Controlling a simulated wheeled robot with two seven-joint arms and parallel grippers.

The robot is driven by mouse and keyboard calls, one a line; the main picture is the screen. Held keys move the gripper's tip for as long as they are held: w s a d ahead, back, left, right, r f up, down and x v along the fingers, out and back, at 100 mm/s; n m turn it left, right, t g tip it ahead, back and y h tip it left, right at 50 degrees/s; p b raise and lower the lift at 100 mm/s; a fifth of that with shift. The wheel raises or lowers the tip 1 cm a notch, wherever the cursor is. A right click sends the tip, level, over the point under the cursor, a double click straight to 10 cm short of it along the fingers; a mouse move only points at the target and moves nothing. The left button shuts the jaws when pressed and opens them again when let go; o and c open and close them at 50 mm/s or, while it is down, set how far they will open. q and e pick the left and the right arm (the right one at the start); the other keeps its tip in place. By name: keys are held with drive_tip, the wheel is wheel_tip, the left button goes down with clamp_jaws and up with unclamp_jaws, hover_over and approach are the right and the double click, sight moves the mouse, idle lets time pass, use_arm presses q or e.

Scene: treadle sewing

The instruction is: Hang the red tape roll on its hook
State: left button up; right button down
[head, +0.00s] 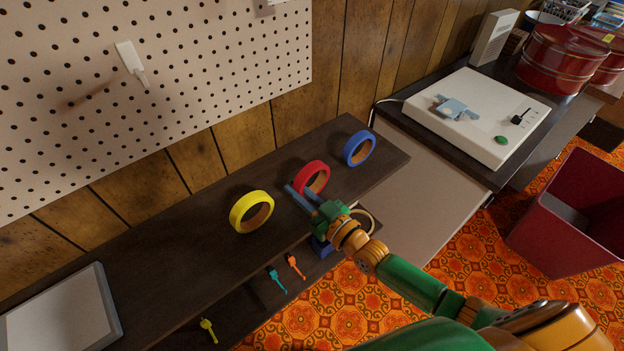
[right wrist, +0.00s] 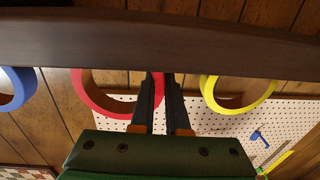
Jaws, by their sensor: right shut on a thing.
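The red tape roll (head: 313,178) stands on its edge on the dark wooden shelf, between the yellow and blue rolls. My right gripper (head: 298,195) has its fingers at the roll's left wall and is shut on it. In the right wrist view the red roll (right wrist: 84,101) shows inverted, with its wall between the fingers (right wrist: 161,100). The roll appears to touch the shelf. A white hook (head: 132,62) sticks out from the pegboard at the upper left. Another white fitting (head: 265,6) is cut off at the top edge. Which hook belongs to the red roll cannot be told. My left gripper is out of view.
The yellow roll (head: 252,212) stands left of the red one and the blue roll (head: 359,148) right. The pegboard (head: 190,70) rises behind the shelf (head: 170,255). A grey tray (head: 65,315) lies at the left end. Small coloured tools (head: 277,280) lie below the shelf.

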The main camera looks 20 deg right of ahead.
drive_tip(key=r+p, duration=0.1)
drive_tip(key=r, duration=0.1)
drive_tip(key=s+r+p, duration=0.1)
drive_tip(key=r, duration=0.1)
drive_tip(key=shift+d+r+p, duration=0.15)
drive_tip(key=shift+r+p, duration=0.15)
drive_tip(key=shift+r, duration=0.05)
drive_tip(key=s+d+r+p, duration=0.1)
drive_tip(key=s+d+r, duration=0.1)
drive_tip(key=s+r, duration=0.2)
drive_tip(key=s+d+r+p, duration=0.1)
drive_tip(key=s+r, duration=0.3)
drive_tip(key=s, duration=0.4)
drive_tip(key=shift+d+r, duration=0.15)
drive_tip(key=shift+d, duration=0.65)
drive_tip(key=shift+s, duration=0.1)
